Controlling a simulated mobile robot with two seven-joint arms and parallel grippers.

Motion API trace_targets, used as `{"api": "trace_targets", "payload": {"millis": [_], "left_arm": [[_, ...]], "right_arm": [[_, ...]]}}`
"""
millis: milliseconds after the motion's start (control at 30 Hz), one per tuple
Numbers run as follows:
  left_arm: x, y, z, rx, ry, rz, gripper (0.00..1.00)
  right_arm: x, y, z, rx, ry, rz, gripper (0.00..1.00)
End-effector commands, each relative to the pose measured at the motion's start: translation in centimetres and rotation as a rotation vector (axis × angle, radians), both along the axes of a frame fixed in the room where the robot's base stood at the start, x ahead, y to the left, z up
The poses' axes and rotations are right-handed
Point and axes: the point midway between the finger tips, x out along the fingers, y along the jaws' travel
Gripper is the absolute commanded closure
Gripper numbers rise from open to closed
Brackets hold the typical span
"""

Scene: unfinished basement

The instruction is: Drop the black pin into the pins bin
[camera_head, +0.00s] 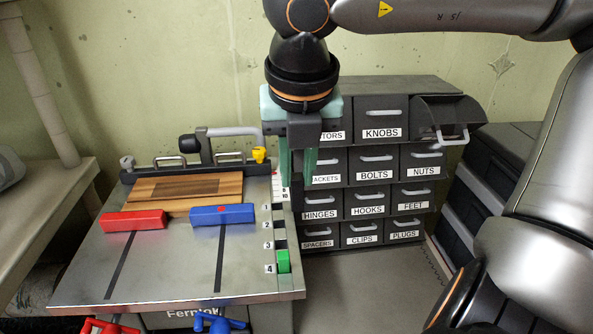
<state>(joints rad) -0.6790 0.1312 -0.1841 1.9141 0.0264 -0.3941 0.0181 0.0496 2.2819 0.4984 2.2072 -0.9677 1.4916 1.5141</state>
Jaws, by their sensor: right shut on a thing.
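My right gripper (298,182) points straight down in front of the left part of the drawer cabinet. Its teal fingers are shut on a dark thing, which I take to be the black pin; it is mostly hidden between the fingers. I see no bin with a readable "pins" label. The top right bin (447,110) of the cabinet is pulled out and tilted open, and its label does not show. The gripper is to the left of that bin, apart from it. My left gripper is not in view.
The dark cabinet (395,86) has several closed labelled bins, such as KNOBS (381,118) and NUTS (423,160). A metal worktable (165,262) at left carries a wooden board (150,190), a red block (134,221), a blue block (222,215) and a green block (283,262).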

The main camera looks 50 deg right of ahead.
Motion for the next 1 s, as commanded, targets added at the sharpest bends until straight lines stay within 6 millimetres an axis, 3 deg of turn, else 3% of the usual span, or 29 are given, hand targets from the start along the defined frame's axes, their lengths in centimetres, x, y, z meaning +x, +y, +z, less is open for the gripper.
{"api": "trace_targets", "payload": {"millis": [167,333,533,767,1000], "left_arm": [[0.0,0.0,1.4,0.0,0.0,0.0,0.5],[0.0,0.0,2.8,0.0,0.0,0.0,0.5],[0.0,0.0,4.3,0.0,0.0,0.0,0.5],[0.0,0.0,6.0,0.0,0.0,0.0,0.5],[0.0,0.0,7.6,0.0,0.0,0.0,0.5]], "right_arm": [[2.0,-3.4,3.1,0.001,-0.004,-0.084,1.0],[3.7,-8.7,6.1,0.002,-0.003,-0.193,1.0],[4.2,-15.6,9.0,0.002,-0.003,-0.321,1.0],[2.6,-23.6,11.7,0.001,-0.004,-0.468,1.0],[-1.2,-31.3,13.9,0.003,-0.003,-0.62,1.0]]}}
